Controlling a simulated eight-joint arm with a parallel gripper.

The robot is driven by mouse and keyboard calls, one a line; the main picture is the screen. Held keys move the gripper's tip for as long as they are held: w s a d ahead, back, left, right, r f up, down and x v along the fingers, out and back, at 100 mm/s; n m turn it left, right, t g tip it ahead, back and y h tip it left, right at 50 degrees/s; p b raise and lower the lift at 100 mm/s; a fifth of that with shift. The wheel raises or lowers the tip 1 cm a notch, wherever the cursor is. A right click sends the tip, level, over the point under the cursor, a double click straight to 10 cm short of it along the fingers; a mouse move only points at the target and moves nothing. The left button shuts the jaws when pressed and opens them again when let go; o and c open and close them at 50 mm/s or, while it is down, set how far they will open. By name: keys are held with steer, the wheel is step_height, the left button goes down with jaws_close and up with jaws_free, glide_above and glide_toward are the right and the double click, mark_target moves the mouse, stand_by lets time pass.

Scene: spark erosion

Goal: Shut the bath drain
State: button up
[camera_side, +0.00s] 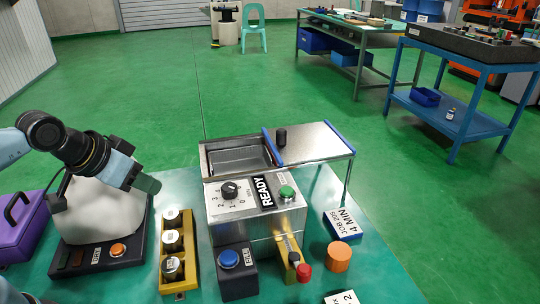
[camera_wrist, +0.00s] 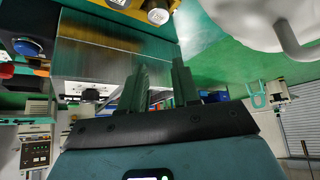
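The bath is a metal tank (camera_side: 240,160) with an open top on a boxy machine. Its panel carries a black dial (camera_side: 229,191), a READY label and a green button (camera_side: 287,192). At the front right foot of the machine sits a yellow valve block (camera_side: 290,268) with a slim metal lever and a red round knob (camera_side: 304,272). I cannot tell whether this valve is the drain, or whether it is open or shut. My gripper (camera_side: 150,185) is left of the machine, above the table and apart from it. In the wrist view my gripper (camera_wrist: 160,65) has its two fingers apart, with nothing between them.
A blue button box (camera_side: 236,275) stands before the machine, left of the valve. A yellow rack with metal cylinders (camera_side: 173,262) lies between my gripper and the machine. A white rounded unit (camera_side: 98,212), orange cylinder (camera_side: 338,257) and purple case (camera_side: 20,235) stand around.

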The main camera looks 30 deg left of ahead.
steer(key=d+m, duration=0.2)
steer(key=d, duration=0.1)
steer(key=w+d+r+m+g+h, duration=0.1)
steer(key=d+m, duration=0.1)
steer(key=d, duration=0.1)
steer(key=d+r+m+g+h, duration=0.1)
steer(key=d+m, duration=0.1)
steer(key=shift+w+d+r, duration=0.1)
steer(key=shift+w+d, duration=0.2)
steer(key=shift+d, duration=0.1)
jaws_close()
steer(key=s+d+r+m+g+h, duration=0.1)
steer(key=d+m+g+h, duration=0.1)
steer(key=d+m, duration=0.6)
steer(key=shift+s+d+r+g, duration=0.25)
steer(key=shift+d+g, duration=0.55)
steer(key=shift+d, duration=1.15)
